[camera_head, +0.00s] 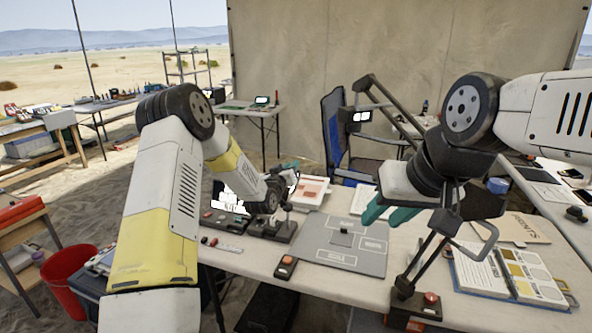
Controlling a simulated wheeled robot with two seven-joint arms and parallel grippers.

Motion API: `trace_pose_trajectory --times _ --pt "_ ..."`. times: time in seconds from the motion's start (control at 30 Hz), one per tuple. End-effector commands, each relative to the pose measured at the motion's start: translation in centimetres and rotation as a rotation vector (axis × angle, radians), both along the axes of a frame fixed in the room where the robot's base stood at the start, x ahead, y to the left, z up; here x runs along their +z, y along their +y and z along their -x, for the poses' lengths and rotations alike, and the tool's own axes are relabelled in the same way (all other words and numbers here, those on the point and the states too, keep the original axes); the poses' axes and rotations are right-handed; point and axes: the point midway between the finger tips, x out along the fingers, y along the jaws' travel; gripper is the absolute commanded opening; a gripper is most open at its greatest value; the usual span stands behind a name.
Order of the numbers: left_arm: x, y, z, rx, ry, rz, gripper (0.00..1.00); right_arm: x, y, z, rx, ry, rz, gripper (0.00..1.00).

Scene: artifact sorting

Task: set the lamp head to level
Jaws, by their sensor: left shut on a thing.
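A dark jointed lamp arm (384,92) rises behind my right arm, with a small dark head with a bright white face (361,116) hanging near its left end. I cannot tell the head's exact tilt. A black base with a red button (430,298) and a dark post stands at the table's front right; my arm hides how it joins the upper part. My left gripper (290,180) is over a black device with an upright lever (284,228), shut on what looks like its lever top; the contact is mostly hidden. My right gripper (390,213) has teal fingers apart and empty above the mat.
A grey marked mat (320,258) with a small dark block lies mid-table. An orange-button box (287,267) sits at the front edge. An open binder (500,270) lies at right. A red bucket (66,272) stands on the floor left. A blue chair (340,130) stands behind.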

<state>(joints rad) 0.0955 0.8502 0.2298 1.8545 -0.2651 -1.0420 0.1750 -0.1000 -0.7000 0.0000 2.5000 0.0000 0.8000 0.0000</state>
Motion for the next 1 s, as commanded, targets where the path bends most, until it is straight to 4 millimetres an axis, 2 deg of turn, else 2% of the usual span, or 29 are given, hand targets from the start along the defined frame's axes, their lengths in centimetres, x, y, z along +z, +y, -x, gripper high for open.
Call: trace_pose_trajectory --times 0.1,0.37,0.87,0.9,0.97,1.0 --pt "-0.2 0.5 -0.1 -0.001 0.024 0.052 0.0 0.0 0.0 0.0 0.0 0.0 0.0 0.36" --pt "-0.3 1.3 -0.3 0.0 0.024 0.047 0.0 0.0 0.0 0.0 0.0 0.0 0.0 0.36" --pt "-0.6 1.5 -0.3 0.0 0.028 0.044 0.0 0.0 0.0 0.0 0.0 0.0 0.0 0.36" --pt "-0.6 1.5 -0.3 0.001 0.029 0.043 0.21 0.0 0.0 0.0 0.0 0.0 0.0 0.36" --pt "-0.5 1.5 -0.3 0.0 0.027 0.044 0.33 0.0 0.0 0.0 0.0 0.0 0.0 0.36" --pt "-0.5 1.5 -0.3 0.0 0.026 0.043 0.33 0.0 0.0 0.0 0.0 0.0 0.0 0.36"
